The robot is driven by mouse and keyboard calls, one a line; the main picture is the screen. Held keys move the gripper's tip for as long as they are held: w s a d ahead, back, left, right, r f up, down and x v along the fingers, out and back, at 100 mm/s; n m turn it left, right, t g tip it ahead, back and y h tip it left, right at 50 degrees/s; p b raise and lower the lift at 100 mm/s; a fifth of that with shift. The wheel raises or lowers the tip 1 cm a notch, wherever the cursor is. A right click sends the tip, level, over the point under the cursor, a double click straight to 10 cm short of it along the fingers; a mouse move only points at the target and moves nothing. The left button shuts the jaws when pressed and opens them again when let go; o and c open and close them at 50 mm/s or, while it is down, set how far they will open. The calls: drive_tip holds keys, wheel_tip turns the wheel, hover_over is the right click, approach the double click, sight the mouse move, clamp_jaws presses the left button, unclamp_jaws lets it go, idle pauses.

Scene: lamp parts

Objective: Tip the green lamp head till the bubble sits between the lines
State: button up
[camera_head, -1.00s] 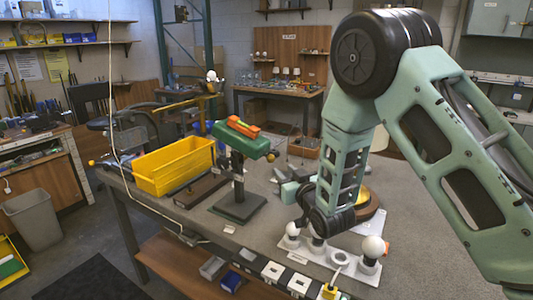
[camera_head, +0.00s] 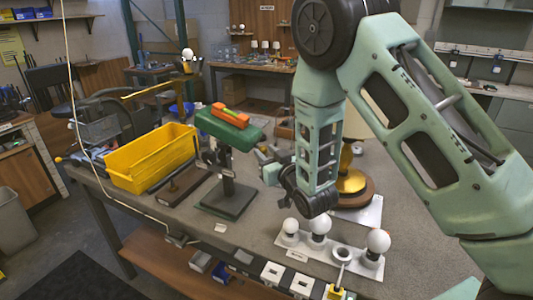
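The green lamp head (camera_head: 222,131) sits on a dark post over a square green base (camera_head: 230,199) on the grey workbench. An orange level (camera_head: 231,115) with a green vial lies along its top. The head slopes down toward the right in the picture. The bubble and its lines are too small to make out. My gripper (camera_head: 264,164) is at the end of my green arm, just right of the post and below the head's right end. It appears apart from the head. Its fingers are small and partly hidden by my wrist, so their opening is unclear.
A yellow bin (camera_head: 150,160) stands left of the lamp. A white board (camera_head: 320,255) with several white bulbs lies in front of my wrist. A brass lamp base (camera_head: 351,183) stands behind my forearm.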

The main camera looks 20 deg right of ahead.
sight(258, 135)
clamp_jaws()
drive_tip(key=r+p, duration=0.2)
drive_tip(key=r+g+p, duration=0.1)
drive_tip(key=shift+w+a+n, duration=0.2)
drive_tip(key=shift+a+n, duration=0.05)
drive_tip(key=shift+n, duration=0.15)
drive_tip(key=shift+w+a+r+b, duration=0.2)
drive_tip(key=shift+r+b, duration=0.1)
drive_tip(key=shift+r, duration=0.35)
drive_tip(key=shift+o, duration=0.9)
unclamp_jaws()
drive_tip(key=shift+s+f, duration=0.1)
